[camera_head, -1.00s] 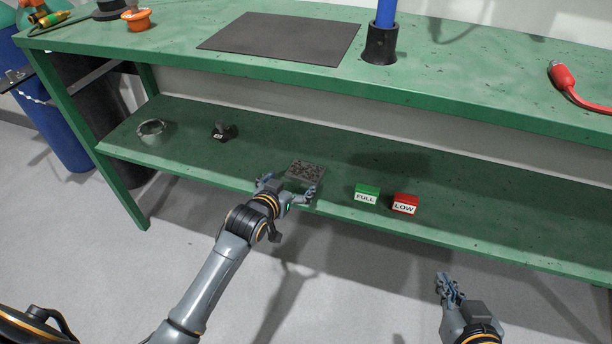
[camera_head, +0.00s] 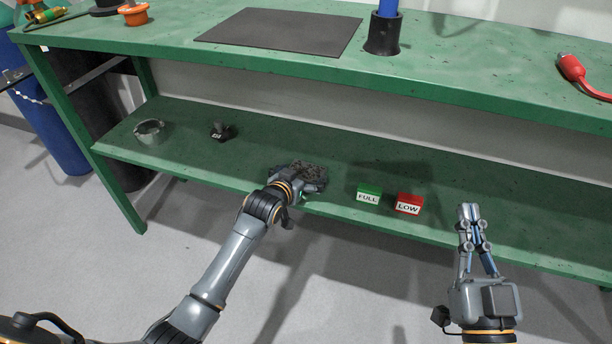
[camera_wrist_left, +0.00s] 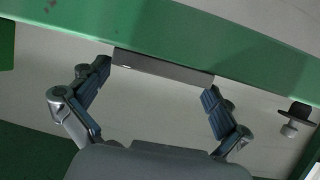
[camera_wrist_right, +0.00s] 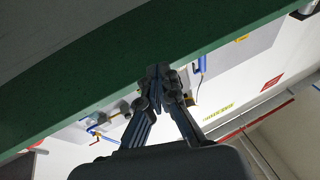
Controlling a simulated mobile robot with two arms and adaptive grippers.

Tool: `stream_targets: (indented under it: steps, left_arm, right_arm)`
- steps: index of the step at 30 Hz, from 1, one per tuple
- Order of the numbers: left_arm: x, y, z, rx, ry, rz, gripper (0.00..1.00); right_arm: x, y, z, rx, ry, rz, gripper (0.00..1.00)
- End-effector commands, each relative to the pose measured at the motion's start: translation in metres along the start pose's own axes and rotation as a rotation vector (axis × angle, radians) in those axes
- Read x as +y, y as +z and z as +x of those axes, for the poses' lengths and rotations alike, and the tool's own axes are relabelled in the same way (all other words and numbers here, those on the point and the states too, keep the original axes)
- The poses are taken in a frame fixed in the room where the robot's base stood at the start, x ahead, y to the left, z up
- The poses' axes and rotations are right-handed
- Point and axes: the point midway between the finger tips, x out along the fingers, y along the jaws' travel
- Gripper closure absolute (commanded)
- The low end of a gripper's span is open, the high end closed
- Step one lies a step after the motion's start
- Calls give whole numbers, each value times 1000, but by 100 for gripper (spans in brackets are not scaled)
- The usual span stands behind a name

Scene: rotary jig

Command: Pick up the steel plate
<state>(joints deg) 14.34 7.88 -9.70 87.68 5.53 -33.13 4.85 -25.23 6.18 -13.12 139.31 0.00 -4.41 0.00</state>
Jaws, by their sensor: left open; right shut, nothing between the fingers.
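The steel plate (camera_head: 312,170) is a small, flat, mottled grey piece on the lower shelf near its front edge. My left gripper (camera_head: 298,180) is open at the plate and partly hides it in the head view. In the left wrist view the plate's grey edge (camera_wrist_left: 162,68) lies between the tips of the open fingers (camera_wrist_left: 158,80), one at each end. I cannot tell whether they touch it. My right gripper (camera_head: 469,212) is shut and empty, in front of the shelf at the right; its closed fingers also show in the right wrist view (camera_wrist_right: 160,80).
A green FULL block (camera_head: 369,193) and a red LOW block (camera_head: 409,203) sit right of the plate. A grey ring (camera_head: 150,131) and a small black part (camera_head: 222,132) lie to the left. The green upper bench top (camera_head: 440,75) overhangs the shelf behind.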

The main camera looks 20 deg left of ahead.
Motion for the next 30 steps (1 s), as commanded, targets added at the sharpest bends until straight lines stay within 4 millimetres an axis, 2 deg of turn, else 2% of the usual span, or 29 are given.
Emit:
stream_targets:
  steps: [4,12,22,30]
  left_arm:
    - [0,0,6,0,0,0,0]
    - [0,0,7,0,0,0,0]
    - [0,0,7,0,0,-1,66]
    - [0,-4,6,6,0,-1,66]
  right_arm:
    - [-2,-12,0,71,-4,3,100]
    - [-2,-15,0,83,-4,3,100]
    - [-2,-14,0,81,-4,3,100]
    - [-2,-14,0,79,-4,3,100]
